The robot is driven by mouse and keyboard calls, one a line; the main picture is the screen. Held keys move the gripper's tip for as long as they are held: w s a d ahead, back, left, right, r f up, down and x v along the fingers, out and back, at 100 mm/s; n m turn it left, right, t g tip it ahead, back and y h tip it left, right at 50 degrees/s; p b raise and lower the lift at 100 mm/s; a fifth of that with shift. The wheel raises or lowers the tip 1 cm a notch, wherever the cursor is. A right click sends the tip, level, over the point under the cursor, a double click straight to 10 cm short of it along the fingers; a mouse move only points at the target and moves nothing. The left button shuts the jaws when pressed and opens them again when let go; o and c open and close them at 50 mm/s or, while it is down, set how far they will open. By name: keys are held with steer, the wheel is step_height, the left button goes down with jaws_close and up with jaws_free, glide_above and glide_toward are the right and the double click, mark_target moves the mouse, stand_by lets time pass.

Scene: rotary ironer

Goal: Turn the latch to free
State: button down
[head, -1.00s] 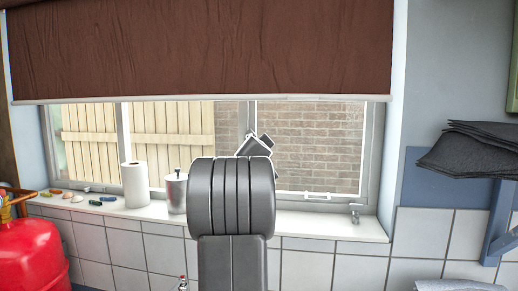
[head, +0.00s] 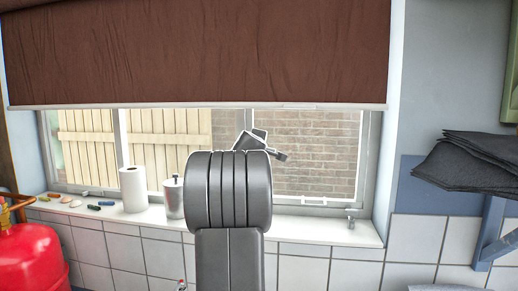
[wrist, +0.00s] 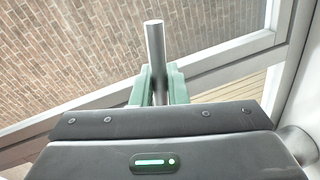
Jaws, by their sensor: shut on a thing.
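In the wrist view, a plain metal bar (wrist: 155,45), which looks like the latch's handle, stands between the green fingers of my gripper (wrist: 158,84). The fingers are shut on it, one on each side, and its free end sticks out beyond them. The bar's lower end is hidden behind the gripper body. In the head view, part of my gripper's end (head: 262,142) shows at the window's middle frame, above my thick arm joint. The fingers and the latch are hidden there, so I cannot tell the latch's full position.
A brown blind (head: 200,50) hangs over the window top. A white paper roll (head: 133,189) and a metal canister (head: 173,197) stand on the sill (head: 300,226) left of my arm. A red gas cylinder (head: 30,260) is at lower left; dark folded cloths (head: 470,160) are at right.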

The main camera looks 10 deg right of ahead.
stand_by(0.4)
steer(key=c, duration=1.5)
jaws_free()
steer(key=b+v, duration=0.3)
steer(key=v, duration=1.1)
steer(key=shift+b, duration=0.35)
steer(key=shift+w, duration=0.15)
steer(key=p+x, duration=0.3)
steer(key=x, duration=1)
steer(key=shift+w+d+f+p, duration=0.1)
steer(key=shift+w+p, duration=0.25)
steer(key=shift+p, duration=0.05)
steer(key=shift+s, duration=0.1)
